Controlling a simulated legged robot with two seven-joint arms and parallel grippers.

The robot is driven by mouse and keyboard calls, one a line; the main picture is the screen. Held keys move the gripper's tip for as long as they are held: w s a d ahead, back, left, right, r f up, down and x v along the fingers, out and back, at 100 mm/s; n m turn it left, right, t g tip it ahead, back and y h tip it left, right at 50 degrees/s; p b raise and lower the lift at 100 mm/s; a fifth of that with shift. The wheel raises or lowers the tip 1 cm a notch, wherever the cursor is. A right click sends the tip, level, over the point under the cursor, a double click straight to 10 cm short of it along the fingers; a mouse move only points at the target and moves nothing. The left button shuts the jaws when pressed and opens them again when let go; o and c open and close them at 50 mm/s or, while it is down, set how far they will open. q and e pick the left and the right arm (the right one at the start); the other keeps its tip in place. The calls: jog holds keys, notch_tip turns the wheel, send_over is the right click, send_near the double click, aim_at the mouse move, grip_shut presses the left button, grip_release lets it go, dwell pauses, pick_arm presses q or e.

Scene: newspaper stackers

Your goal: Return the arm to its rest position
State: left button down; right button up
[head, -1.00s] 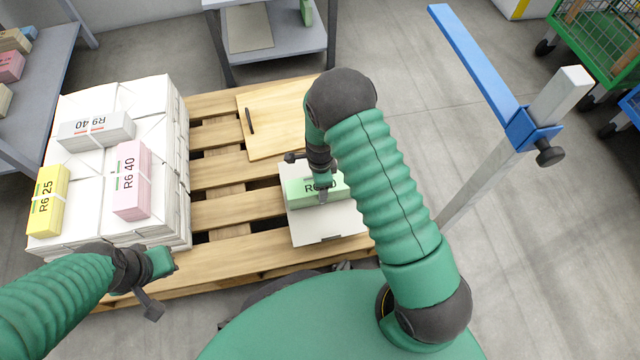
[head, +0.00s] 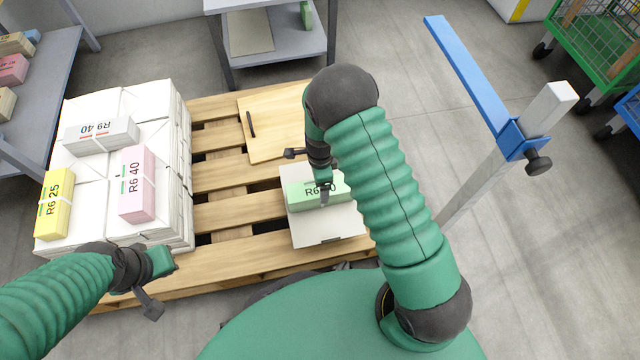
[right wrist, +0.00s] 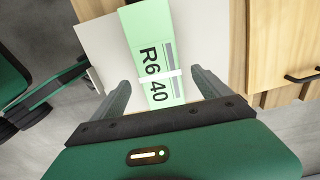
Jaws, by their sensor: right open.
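My right gripper (head: 325,190) hangs above a green bundle marked R6 40 (head: 302,196), which lies on a white board (head: 325,230) on the pallet. In the right wrist view the gripper's fingers (right wrist: 158,88) are apart, one on each side of the near part of the green bundle (right wrist: 146,35). Whether they touch it cannot be told. My left gripper (head: 158,285) is at the lower left, in front of the white stack; its finger opening is unclear.
White wrapped stacks (head: 150,95) on the pallet (head: 235,215) carry yellow (head: 53,203), pink (head: 137,184) and grey (head: 100,133) bundles. A wooden board with a handle (head: 270,125) lies behind. A post with a blue bar (head: 470,80) stands right.

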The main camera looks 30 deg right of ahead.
notch_tip(320, 180, up, 12)
jog(key=p, duration=0.5)
jog(key=s+a+r+n+t, duration=0.3)
jog(key=s+r+n, duration=1.05)
jog(key=n, duration=0.65)
notch_tip(320, 180, up, 34)
jog(key=n+p, duration=0.1)
jog(key=p, duration=3.2)
jog(key=shift+w+a+p, duration=0.15)
jog(key=shift+w+p, duration=0.25)
jog(key=shift+r, duration=0.1)
